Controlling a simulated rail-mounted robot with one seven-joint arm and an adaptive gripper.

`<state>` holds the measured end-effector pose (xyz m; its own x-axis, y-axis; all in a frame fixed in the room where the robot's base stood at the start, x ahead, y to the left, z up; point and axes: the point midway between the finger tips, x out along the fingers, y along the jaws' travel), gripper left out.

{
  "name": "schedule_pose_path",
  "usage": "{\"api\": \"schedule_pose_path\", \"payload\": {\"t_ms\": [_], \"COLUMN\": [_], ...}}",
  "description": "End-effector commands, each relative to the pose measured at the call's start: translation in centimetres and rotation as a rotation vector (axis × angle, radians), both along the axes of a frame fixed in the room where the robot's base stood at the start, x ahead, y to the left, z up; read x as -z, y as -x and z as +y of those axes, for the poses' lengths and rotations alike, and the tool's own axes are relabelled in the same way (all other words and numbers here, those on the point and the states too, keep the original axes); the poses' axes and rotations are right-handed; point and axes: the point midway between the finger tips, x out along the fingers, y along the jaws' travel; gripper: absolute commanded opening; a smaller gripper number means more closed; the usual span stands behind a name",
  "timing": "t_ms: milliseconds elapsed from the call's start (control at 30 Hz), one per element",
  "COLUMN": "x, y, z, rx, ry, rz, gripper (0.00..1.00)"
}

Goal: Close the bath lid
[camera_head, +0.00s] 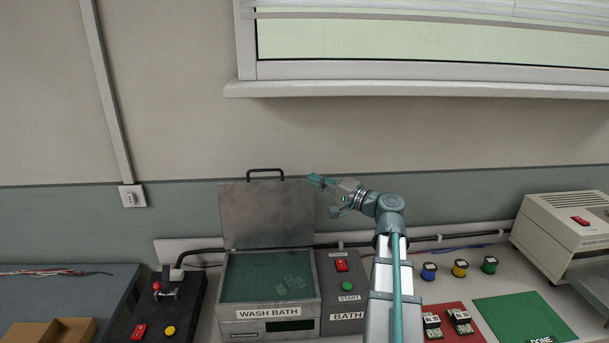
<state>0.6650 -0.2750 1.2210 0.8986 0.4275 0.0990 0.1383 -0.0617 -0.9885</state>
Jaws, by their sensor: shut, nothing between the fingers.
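The wash bath (268,312) is a grey metal box labelled WASH BATH, with dark green liquid in it. Something pale and blurred shows in the liquid at its right side. The bath lid (266,215) stands upright at the back of the box, open, with a dark handle (265,171) on its top edge. My gripper (314,179) is shut and empty, at the upper right corner of the lid. It points left, and I cannot tell whether it touches the lid or is in front of or behind it.
A control box (344,290) with a red switch and a green START button adjoins the bath's right side. A black switch panel (158,310) stands to the left. Coloured spools (459,269), red and green mats (524,318) and a beige machine (568,236) are on the right.

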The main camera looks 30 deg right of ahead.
Motion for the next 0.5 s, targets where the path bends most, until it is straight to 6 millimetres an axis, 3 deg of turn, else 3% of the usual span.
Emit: {"api": "schedule_pose_path", "payload": {"t_ms": [500], "x": [-0.9], "y": [-7.0], "z": [3.3], "rx": [-0.004], "ry": [0.000], "rz": [0.002], "gripper": [0.00]}}
